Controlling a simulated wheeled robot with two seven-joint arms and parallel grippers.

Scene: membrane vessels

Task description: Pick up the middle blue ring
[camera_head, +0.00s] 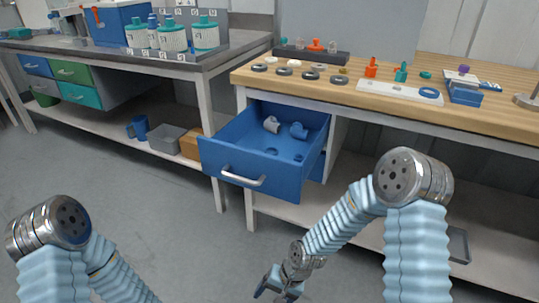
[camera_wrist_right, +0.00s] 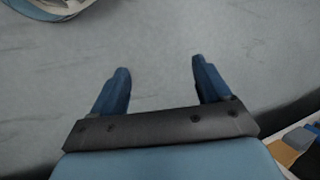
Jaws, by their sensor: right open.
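A blue ring (camera_head: 429,92) lies flat at the right end of a white board (camera_head: 385,90) on the wooden worktop in the head view. It is the only clearly blue ring that I can make out; several dark rings lie to its left. My right gripper (camera_head: 272,292) hangs low over the floor, in front of and well below the worktop, far from the ring. In the right wrist view its two blue fingers (camera_wrist_right: 160,72) are apart with nothing between them. My left arm shows at the lower left, but its gripper is out of view.
Orange and teal fittings (camera_head: 371,68) stand behind the white board. The floor between the arms is clear.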

